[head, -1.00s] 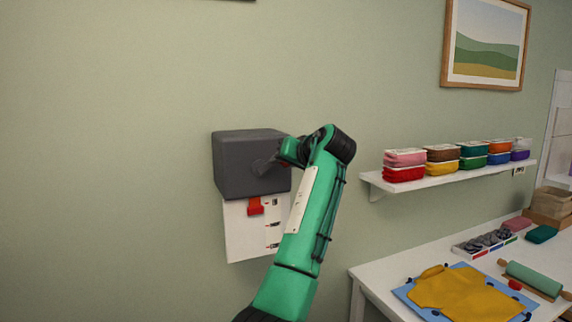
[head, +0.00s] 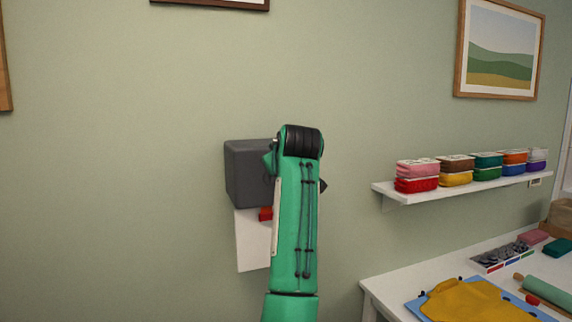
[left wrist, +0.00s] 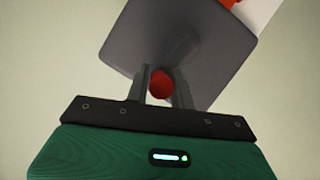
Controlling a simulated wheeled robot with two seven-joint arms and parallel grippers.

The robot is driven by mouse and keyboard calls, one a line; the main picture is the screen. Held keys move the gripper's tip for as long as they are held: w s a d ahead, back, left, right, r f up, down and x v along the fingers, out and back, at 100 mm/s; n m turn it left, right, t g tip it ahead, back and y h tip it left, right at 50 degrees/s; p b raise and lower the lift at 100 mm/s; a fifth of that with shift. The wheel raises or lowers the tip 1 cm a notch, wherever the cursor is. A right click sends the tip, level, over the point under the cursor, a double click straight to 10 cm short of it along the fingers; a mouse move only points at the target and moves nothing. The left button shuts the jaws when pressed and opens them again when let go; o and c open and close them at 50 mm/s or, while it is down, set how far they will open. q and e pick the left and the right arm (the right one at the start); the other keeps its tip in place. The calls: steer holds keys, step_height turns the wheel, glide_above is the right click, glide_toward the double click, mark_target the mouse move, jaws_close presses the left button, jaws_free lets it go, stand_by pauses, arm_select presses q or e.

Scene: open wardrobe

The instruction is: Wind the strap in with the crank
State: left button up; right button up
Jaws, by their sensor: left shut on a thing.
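A dark grey box (head: 243,175) is fixed to the wall, partly behind my left arm in the head view. A short red strap end (head: 265,214) hangs below it in front of a white panel (head: 252,248). In the left wrist view, the box front (left wrist: 140,35) fills the upper middle, with a dark crank arm (left wrist: 186,45) on it. My left gripper (left wrist: 161,76) is shut on the red crank knob (left wrist: 159,86). The red strap (left wrist: 232,3) shows at the top edge. In the head view my arm hides the crank and gripper. My right gripper is out of view.
A wall shelf (head: 460,188) with coloured tubs is to the right. Below it, a white table (head: 385,285) holds a yellow garment-like piece (head: 465,302), a rolling pin (head: 540,288) and a divided tray (head: 500,258). The wall left of the box is clear.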

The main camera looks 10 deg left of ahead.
arm_select(q)
steer(key=shift+s+a+n+t, duration=0.3)
steer(key=shift+a+n, duration=0.1)
steer(key=shift+n, duration=0.3)
steer(key=o, duration=0.9)
steer(key=shift+w, duration=0.1)
steer(key=shift+o, duration=0.4)
steer(key=shift+w+a, duration=0.1)
